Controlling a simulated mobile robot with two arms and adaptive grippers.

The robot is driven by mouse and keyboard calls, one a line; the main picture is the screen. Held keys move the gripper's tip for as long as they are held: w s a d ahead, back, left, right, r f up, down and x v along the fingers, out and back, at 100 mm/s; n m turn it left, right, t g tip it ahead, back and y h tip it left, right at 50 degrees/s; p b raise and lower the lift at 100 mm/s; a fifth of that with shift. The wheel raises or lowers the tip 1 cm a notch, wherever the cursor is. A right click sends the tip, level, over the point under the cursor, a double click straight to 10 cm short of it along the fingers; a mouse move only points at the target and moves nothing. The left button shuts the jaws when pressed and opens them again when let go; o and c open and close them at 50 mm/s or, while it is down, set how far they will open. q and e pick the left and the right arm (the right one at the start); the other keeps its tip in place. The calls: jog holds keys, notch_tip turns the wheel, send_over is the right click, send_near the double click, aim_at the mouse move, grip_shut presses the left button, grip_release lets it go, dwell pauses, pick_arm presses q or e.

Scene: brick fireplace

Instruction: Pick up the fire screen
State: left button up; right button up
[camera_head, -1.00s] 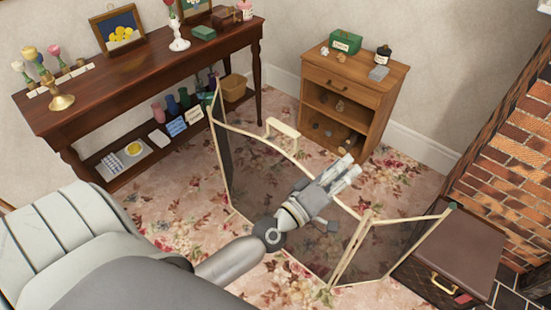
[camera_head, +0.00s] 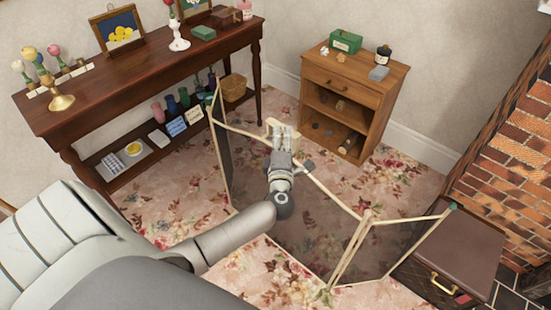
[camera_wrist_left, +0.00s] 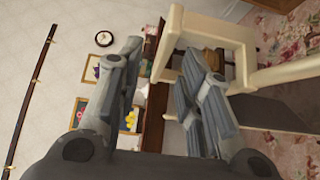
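The fire screen (camera_head: 312,222) stands upright on the carpet, a folding dark mesh screen with cream frames. Its cream handle (camera_head: 270,122) is at the top of the middle panel. My left gripper (camera_head: 284,134) is at the handle and partly covers it in the head view. In the left wrist view the left gripper (camera_wrist_left: 162,65) has its two fingers spread apart. The handle (camera_wrist_left: 172,42) shows there at their tips, its near bar in the gap, close to the right-hand finger. Whether a finger touches it I cannot tell. My right gripper is not in view.
A dark wooden console table (camera_head: 130,78) with ornaments stands at the left back. A small wooden cabinet (camera_head: 345,90) stands behind the screen. A brown case (camera_head: 460,245) lies beside the screen's right panel, near the brick fireplace (camera_head: 510,165).

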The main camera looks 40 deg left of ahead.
aim_at(283, 126)
pick_arm(q)
jog(key=shift+x, duration=2.7)
jog(key=shift+f, duration=0.15)
jog(key=shift+d, duration=0.1)
grip_shut()
jog(key=shift+w+r, duration=0.1)
jog(key=shift+r, duration=0.15)
